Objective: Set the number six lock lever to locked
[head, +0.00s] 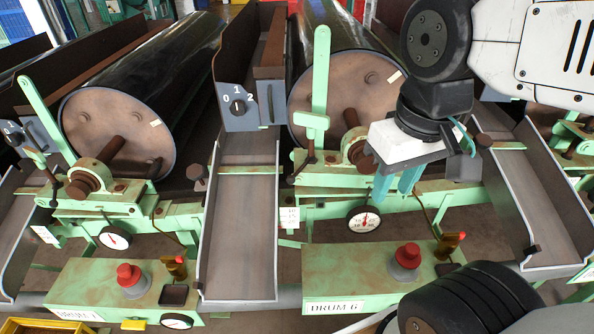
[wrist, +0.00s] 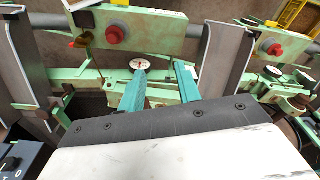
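The panel labelled DRUM 6 (head: 330,306) is low in the middle right of the head view. A small brown-yellow lever with a red tip (head: 449,244) stands at its right end. A tall pale green lever (head: 320,90) stands upright in front of the drum above the panel. I cannot tell which of these is the lock lever, and no locked marking is readable. My gripper (head: 397,184) hangs right of the drum's shaft, above the panel. In the wrist view its two teal fingers (wrist: 160,85) are apart with nothing between them.
A red button (head: 407,256) sits on the panel, below a round gauge (head: 364,220). A grey selector box (head: 240,107) is left of the tall lever. A metal chute (head: 240,220) runs down left of the panel. DRUM 1 has a similar station with a leaning green lever (head: 47,118).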

